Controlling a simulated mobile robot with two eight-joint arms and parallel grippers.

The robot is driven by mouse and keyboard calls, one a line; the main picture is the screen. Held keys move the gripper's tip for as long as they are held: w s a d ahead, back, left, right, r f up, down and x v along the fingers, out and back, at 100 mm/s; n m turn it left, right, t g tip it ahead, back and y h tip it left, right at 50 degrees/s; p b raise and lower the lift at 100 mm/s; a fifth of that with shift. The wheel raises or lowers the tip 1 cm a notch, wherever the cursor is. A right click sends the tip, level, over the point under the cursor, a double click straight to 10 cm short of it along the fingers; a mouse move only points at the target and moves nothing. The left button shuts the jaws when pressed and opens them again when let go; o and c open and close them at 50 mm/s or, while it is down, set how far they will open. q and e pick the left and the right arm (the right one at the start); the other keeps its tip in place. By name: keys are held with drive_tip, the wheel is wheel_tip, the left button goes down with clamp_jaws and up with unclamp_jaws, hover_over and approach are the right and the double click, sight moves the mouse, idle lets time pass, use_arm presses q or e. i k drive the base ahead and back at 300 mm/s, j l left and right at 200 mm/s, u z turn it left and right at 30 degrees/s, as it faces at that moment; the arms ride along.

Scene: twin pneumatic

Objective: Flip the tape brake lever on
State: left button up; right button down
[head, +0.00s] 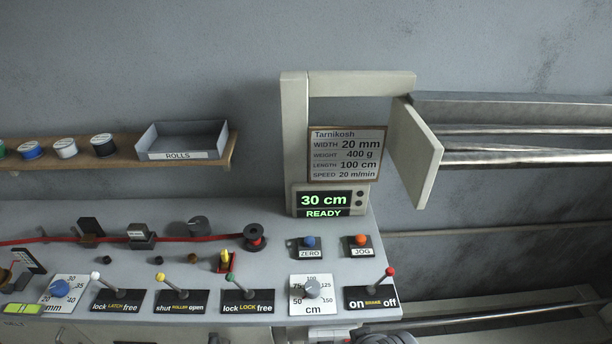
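The brake lever (383,281) has a red knob and stands on a black plate (371,299) marked "on BRAKE off" at the bench's front right. It leans to the right, toward "off".
Left of it are a cm dial (312,288) and green (231,284), yellow (160,284) and white levers (96,281). Behind are the ZERO (309,242) and JOG buttons (361,241). The display (323,201) reads "30 cm READY". An upright frame (295,130) stands behind.

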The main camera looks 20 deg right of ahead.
sight(389, 272)
drive_tip(key=z, duration=1.35)
